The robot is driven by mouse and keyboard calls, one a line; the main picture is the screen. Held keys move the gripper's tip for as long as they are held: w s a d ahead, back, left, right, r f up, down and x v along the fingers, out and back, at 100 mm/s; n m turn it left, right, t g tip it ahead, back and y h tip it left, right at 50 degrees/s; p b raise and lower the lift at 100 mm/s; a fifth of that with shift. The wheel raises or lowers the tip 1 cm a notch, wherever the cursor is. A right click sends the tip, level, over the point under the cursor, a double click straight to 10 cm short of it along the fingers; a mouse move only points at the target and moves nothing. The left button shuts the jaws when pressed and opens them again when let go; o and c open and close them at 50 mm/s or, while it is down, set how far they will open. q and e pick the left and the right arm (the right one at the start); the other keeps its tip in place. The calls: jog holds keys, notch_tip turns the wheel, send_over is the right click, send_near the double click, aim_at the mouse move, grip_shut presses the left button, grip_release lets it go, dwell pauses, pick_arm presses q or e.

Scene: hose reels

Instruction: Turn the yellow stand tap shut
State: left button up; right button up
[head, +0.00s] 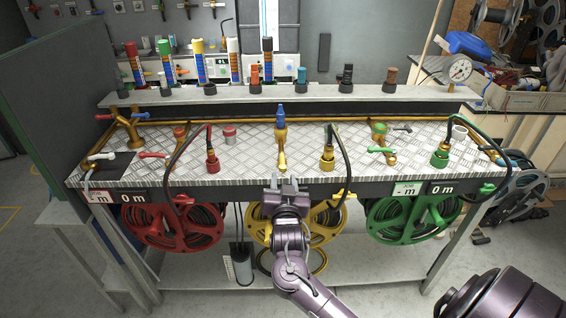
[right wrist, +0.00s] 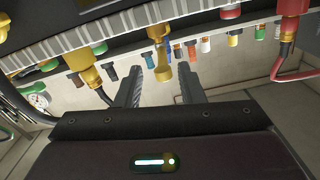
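The yellow stand tap (head: 282,150) stands upright in the middle of the checker-plate bench top, brass-coloured with a blue piece on top. Its yellow handle end points toward the front edge. My right gripper (head: 285,186) is at the bench's front edge, just in front of the tap, with its fingers apart and nothing held. In the right wrist view the tap (right wrist: 159,68) shows beyond and between the two open fingers (right wrist: 161,90); I cannot tell whether they touch it. My left gripper is not in view.
A yellow-collared hose end (head: 327,158) stands right of the tap, and a red one (head: 212,160) to the left. The red (head: 180,226), yellow (head: 325,220) and green (head: 410,215) reels hang below the front edge. A shelf (head: 200,98) runs behind.

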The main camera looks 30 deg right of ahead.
aim_at(282, 158)
jog(key=x, duration=0.2)
jog(key=r+x, duration=0.1)
jog(key=x, duration=0.1)
jog(key=p+x, duration=0.1)
jog(key=x, duration=0.1)
jog(key=shift+w+d+r, duration=0.2)
jog(key=shift+w+r, duration=0.05)
jog(key=shift+w, duration=0.05)
jog(key=shift+w+d+f, duration=0.1)
jog(key=shift+w+d, duration=0.15)
jog(key=shift+w, duration=0.3)
grip_shut()
